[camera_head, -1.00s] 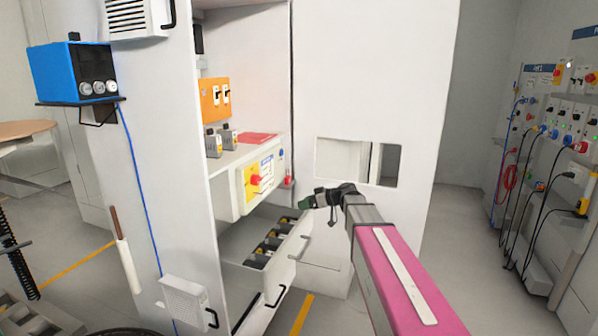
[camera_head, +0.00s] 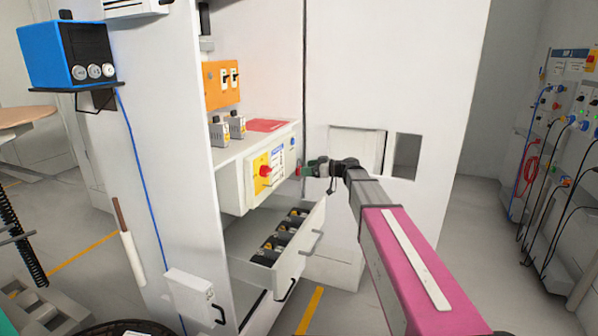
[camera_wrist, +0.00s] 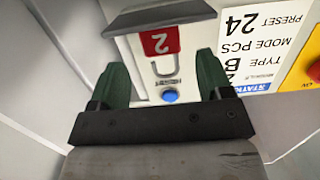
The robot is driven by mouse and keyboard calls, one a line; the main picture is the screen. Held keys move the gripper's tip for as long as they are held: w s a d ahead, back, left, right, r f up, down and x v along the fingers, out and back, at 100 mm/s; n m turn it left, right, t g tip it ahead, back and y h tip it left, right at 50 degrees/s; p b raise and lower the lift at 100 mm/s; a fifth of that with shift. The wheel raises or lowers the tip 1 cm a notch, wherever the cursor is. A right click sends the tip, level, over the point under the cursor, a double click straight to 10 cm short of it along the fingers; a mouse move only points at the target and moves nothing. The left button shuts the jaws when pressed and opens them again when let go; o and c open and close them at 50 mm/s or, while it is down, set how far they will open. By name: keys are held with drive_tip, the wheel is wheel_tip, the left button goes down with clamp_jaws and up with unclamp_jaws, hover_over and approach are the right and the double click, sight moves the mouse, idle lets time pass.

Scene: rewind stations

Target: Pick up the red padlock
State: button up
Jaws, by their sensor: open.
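The red padlock (camera_wrist: 161,42), marked with a 2, shows between the open finger tips in the wrist view, with a pale shackle shape beside it. In the head view the padlock (camera_head: 298,169) is a small red spot at the right end of the control panel (camera_head: 248,187), below a blue button. My gripper (camera_wrist: 162,66) is open, with one green finger on each side of the padlock's line. In the head view my gripper (camera_head: 309,167) is just right of the padlock. I cannot tell whether the fingers touch it.
The panel has a red knob on a yellow plate (camera_head: 265,171). A blue button (camera_wrist: 170,96) lies near my fingers. Below, an open drawer (camera_head: 311,233) holds several dark items. The cabinet wall (camera_head: 345,95) stands behind my gripper. A red sheet (camera_head: 268,125) lies on the shelf.

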sight(299, 167)
drive_tip(key=x, duration=0.4)
drive_tip(key=shift+a+f, duration=0.1)
drive_tip(key=shift+a, duration=0.25)
drive_tip(key=c, duration=1)
